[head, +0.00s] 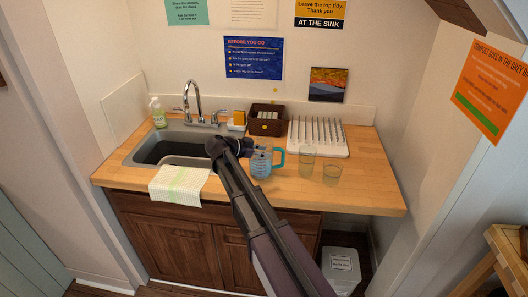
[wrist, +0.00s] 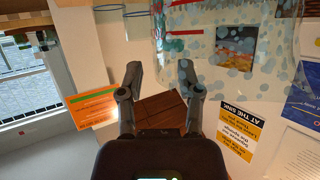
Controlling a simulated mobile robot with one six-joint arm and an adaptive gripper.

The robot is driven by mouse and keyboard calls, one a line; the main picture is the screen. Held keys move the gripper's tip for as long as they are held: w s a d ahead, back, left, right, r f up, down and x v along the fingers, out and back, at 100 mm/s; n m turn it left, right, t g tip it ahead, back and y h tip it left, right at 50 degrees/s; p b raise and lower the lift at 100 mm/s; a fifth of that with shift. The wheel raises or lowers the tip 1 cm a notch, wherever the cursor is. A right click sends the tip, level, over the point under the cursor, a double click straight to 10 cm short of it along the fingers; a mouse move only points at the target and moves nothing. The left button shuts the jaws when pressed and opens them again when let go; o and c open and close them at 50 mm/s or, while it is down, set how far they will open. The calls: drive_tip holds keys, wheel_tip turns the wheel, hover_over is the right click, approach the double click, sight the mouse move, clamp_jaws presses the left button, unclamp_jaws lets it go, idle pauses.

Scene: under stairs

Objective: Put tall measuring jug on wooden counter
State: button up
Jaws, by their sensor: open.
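In the wrist view, which is turned upside down, the jug (wrist: 225,45) fills the top right, see-through with pale blue dots. My gripper (head: 244,147) is close to the jug's upper left in the head view; I cannot tell if they touch. In the wrist view my gripper (wrist: 160,72) is open, with nothing between its fingers. My arm partly hides the sink edge and counter.
Two clear glasses (head: 307,162) (head: 331,174) stand right of the jug. A white drying rack (head: 318,138) and a dark brown box (head: 265,124) are behind. The sink (head: 165,149) and a draped towel (head: 179,185) are left. The counter's right end is clear.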

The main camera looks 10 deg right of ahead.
drive_tip(key=p+v, duration=0.4)
drive_tip(key=v, duration=0.8)
drive_tip(key=shift+s, duration=0.15)
idle(0.3)
drive_tip(key=s+d+f+n+g+y, duration=0.1)
drive_tip(key=s+d+f+n+y, duration=0.2)
drive_tip(key=s, duration=0.4)
drive_tip(key=s+d+f+n+g+y, duration=0.1)
drive_tip(key=s+d+f+n+y, duration=0.3)
drive_tip(key=s+n, duration=0.3)
drive_tip(key=s+d+f+n+g+y, duration=0.1)
drive_tip(key=s+d+f+n+y, duration=0.3)
drive_tip(key=s, duration=0.5)
drive_tip(key=shift+d+f+n+y, duration=0.25)
drive_tip(key=shift+d+n+y, duration=0.5)
drive_tip(key=shift+y, duration=0.25)
drive_tip(key=shift+a, duration=0.1)
